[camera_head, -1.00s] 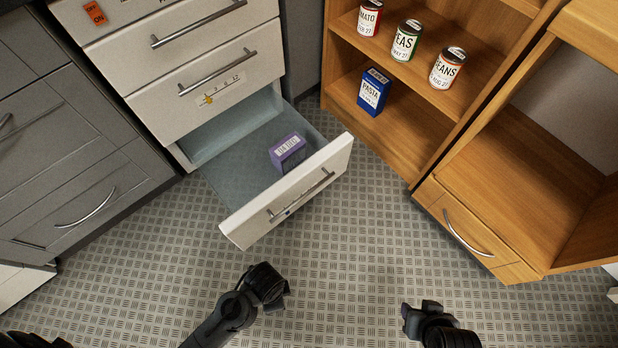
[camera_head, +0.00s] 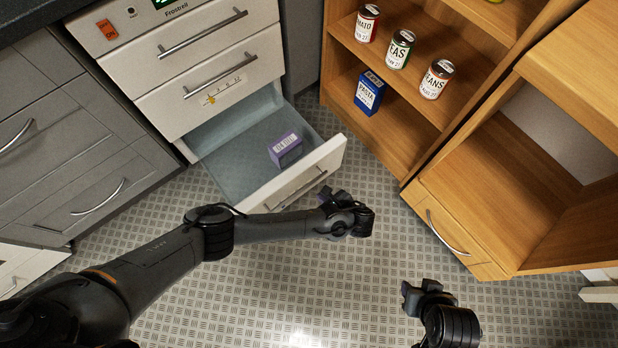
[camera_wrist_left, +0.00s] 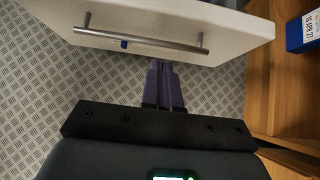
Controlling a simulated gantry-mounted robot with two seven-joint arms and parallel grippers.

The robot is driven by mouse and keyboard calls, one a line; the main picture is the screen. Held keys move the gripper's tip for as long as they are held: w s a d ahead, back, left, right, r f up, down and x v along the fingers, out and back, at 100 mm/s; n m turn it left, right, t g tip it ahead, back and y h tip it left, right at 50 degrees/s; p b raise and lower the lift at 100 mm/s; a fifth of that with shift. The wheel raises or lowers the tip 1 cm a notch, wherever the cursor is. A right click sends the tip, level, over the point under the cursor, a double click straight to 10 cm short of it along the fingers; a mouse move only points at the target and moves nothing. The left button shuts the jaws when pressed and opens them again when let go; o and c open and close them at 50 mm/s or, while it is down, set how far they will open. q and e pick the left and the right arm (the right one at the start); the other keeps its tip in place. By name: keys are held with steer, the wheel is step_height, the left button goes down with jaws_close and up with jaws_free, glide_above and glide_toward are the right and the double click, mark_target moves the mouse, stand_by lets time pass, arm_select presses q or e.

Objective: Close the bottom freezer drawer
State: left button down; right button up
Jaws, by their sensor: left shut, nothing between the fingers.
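The bottom freezer drawer (camera_head: 328,158) is pulled out, with its white front panel and bar handle facing my arms. A purple box (camera_head: 285,150) lies inside it. My left gripper (camera_head: 326,194) is shut and empty, just in front of the panel near its right end. In the left wrist view, the shut fingers (camera_wrist_left: 165,82) point toward the lower edge of the drawer front (camera_wrist_left: 235,38), close to the handle (camera_wrist_left: 140,39); I cannot tell whether they touch.
Two upper freezer drawers (camera_head: 215,85) are shut above. A wooden shelf (camera_head: 400,150) with cans and a blue pasta box (camera_head: 369,93) stands to the right. Grey cabinets (camera_head: 70,140) stand left. The patterned floor (camera_head: 300,290) is clear in front.

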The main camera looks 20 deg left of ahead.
mark_target(298, 176)
arm_select(q)
steer(key=b+x, duration=0.2)
steer(key=x, duration=0.2)
steer(key=r+b+x, duration=0.1)
steer(key=b+x, duration=0.2)
steer(key=w+a+b+x, duration=0.1)
steer(key=b+x, duration=0.2)
steer(key=x, duration=0.1)
steer(key=shift+w+a+f, duration=0.1)
steer(key=shift+a+f, duration=0.05)
steer(key=shift+a, duration=0.05)
steer(key=shift+w+a+b, duration=0.35)
steer(key=shift+a, duration=0.2)
steer(key=shift+w+a+r, duration=0.1)
steer(key=shift+r, duration=0.1)
